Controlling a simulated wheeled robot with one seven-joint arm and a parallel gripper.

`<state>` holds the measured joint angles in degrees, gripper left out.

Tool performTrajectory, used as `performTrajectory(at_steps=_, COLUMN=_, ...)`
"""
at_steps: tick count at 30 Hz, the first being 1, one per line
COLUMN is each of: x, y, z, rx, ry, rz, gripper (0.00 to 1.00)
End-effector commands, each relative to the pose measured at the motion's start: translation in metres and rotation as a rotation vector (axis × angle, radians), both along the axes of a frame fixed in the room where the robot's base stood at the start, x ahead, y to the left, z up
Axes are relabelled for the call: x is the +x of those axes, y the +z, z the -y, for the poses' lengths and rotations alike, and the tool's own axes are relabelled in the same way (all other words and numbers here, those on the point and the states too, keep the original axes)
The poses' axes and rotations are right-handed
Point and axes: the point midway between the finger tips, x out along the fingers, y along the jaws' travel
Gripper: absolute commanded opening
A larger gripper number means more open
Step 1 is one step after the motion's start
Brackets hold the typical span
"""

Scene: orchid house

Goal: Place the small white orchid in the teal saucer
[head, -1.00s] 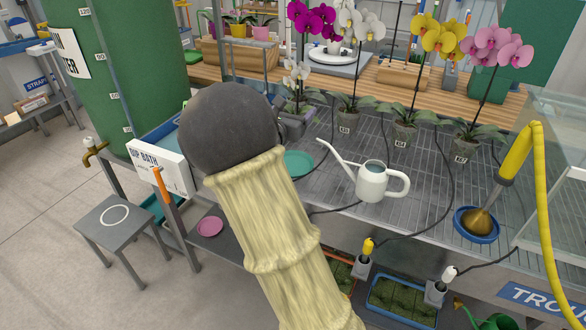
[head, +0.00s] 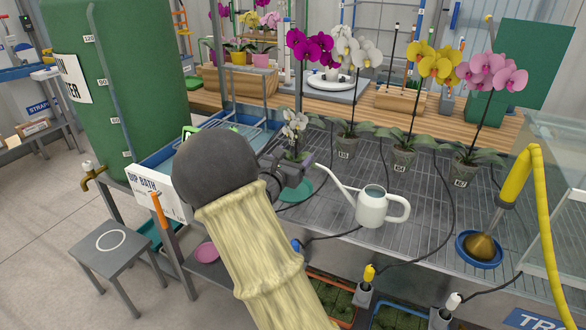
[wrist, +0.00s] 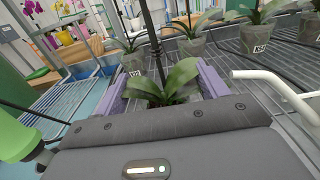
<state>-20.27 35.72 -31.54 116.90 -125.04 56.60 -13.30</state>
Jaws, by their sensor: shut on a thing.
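The small white orchid (head: 293,127) is in my gripper (head: 303,172), with its white flowers upright above the jaws in the head view. In the wrist view its green leaves (wrist: 163,84) and dark stem stand between the two purple fingers of my gripper (wrist: 164,88). Its pot is hidden by my gripper in both views. The teal saucer (head: 297,195) lies on the slatted bench, just below and in front of my gripper in the head view, partly covered by my arm and gripper. I cannot tell the gap between pot and saucer.
A white watering can (head: 371,208) stands right of the saucer, its spout pointing toward my gripper. Potted magenta, white, yellow and pink orchids (head: 484,85) line the bench's back. A blue dish (head: 478,250) is at right. The dip bath (head: 158,193) is at left.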

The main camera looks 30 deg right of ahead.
Motion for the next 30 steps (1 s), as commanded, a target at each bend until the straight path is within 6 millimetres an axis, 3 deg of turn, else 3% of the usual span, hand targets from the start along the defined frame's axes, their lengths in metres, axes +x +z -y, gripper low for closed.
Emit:
performTrajectory(at_steps=7, x=0.000, y=-0.033, z=0.000, rx=-0.002, ry=0.000, rz=-0.004, gripper=0.41)
performTrajectory(at_steps=19, x=0.000, y=-0.039, z=0.000, rx=0.000, ry=0.000, rz=0.000, gripper=0.41)
performTrajectory(at_steps=20, x=0.000, y=-0.039, z=0.000, rx=0.000, ry=0.000, rz=-0.001, gripper=0.74)
performTrajectory(at_steps=23, x=0.000, y=-0.038, z=0.000, rx=0.000, ry=0.000, rz=-0.001, gripper=0.94)
performTrajectory(at_steps=30, x=0.000, y=-0.038, z=0.000, rx=0.000, ry=0.000, rz=-0.001, gripper=0.94)
